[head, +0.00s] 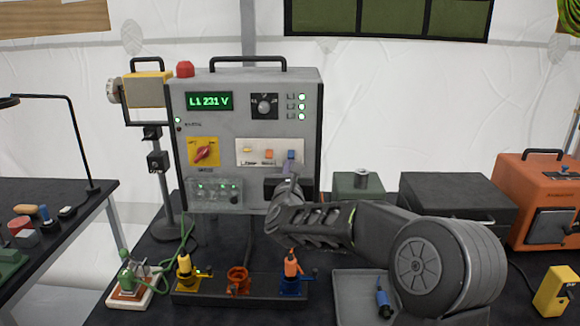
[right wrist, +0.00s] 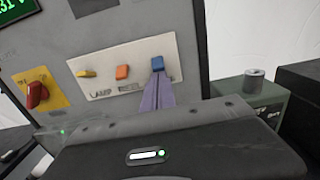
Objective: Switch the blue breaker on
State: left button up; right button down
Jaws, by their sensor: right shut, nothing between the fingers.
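The blue breaker (head: 291,155) is the rightmost of three coloured switches on a white plate on the grey panel. It also shows in the right wrist view (right wrist: 157,62). I cannot tell for certain whether it is up or down. My right gripper (head: 288,171) is shut and empty. Its fingertips (right wrist: 157,78) are pointed at the plate just under the blue breaker and seem to touch or nearly touch its lower edge. My left gripper is not in view.
A yellow switch (right wrist: 87,73) and an orange switch (right wrist: 122,72) sit left of the blue one. A red rotary knob (head: 203,153) is further left. A stand with coloured connectors (head: 238,280) and a grey tray (head: 345,300) lie below my right arm.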

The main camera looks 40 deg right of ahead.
jog(key=shift+s+a+r+g+y+p, duration=0.1)
jog(key=shift+r+g+y+p, duration=0.25)
jog(key=shift+p, duration=0.35)
jog(key=shift+s+a+r+g+y+p, duration=0.15)
jog(key=shift+s+r+g+y+p, duration=0.1)
jog(key=shift+r+g+p, duration=0.3)
jog(key=shift+r, duration=0.15)
